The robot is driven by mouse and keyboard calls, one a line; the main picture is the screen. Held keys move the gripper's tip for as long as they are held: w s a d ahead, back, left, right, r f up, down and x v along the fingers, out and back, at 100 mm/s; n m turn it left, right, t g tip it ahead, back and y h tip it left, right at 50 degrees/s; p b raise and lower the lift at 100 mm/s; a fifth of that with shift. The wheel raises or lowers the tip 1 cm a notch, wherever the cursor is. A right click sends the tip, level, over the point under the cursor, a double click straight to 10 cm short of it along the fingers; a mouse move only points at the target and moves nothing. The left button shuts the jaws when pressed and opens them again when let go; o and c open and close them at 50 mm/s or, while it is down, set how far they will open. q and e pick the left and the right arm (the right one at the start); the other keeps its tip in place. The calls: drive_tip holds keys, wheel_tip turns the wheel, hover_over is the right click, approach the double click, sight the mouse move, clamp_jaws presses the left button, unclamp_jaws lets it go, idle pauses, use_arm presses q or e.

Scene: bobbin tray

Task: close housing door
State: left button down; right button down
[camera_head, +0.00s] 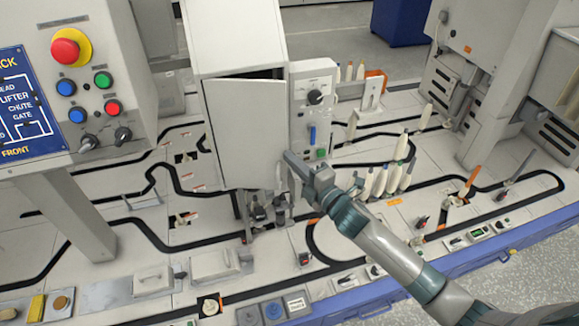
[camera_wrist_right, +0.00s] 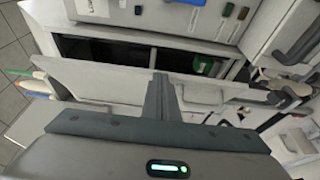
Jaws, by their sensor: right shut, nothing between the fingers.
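The housing door (camera_head: 243,135) is a white panel on the front of the white housing (camera_head: 235,40). It stands ajar, with a dark gap along its top edge. In the right wrist view the door (camera_wrist_right: 105,82) crosses the picture as a pale panel, with the dark housing interior (camera_wrist_right: 120,52) behind it. My right gripper (camera_head: 290,157) is beside the door's right edge, shut and empty. In the right wrist view its fingertips (camera_wrist_right: 160,78) overlap the door panel; I cannot tell whether they touch it. My left gripper is out of view.
A control panel (camera_head: 318,100) with a knob stands just right of the housing. Several pale bobbins (camera_head: 385,180) stand right of my right arm. A button box (camera_head: 85,85) is at the left. Small fittings (camera_head: 270,212) lie below the door. Black tracks run across the pale deck.

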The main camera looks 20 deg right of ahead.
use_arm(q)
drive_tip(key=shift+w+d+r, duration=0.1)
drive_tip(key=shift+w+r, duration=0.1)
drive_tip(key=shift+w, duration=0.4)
use_arm(e)
drive_tip(key=shift+w+d, duration=0.3)
drive_tip(key=shift+w, duration=0.6)
drive_tip(key=shift+w+d, duration=0.3)
drive_tip(key=shift+w, duration=0.55)
drive_tip(key=shift+w+d, duration=0.3)
drive_tip(key=shift+w, duration=0.6)
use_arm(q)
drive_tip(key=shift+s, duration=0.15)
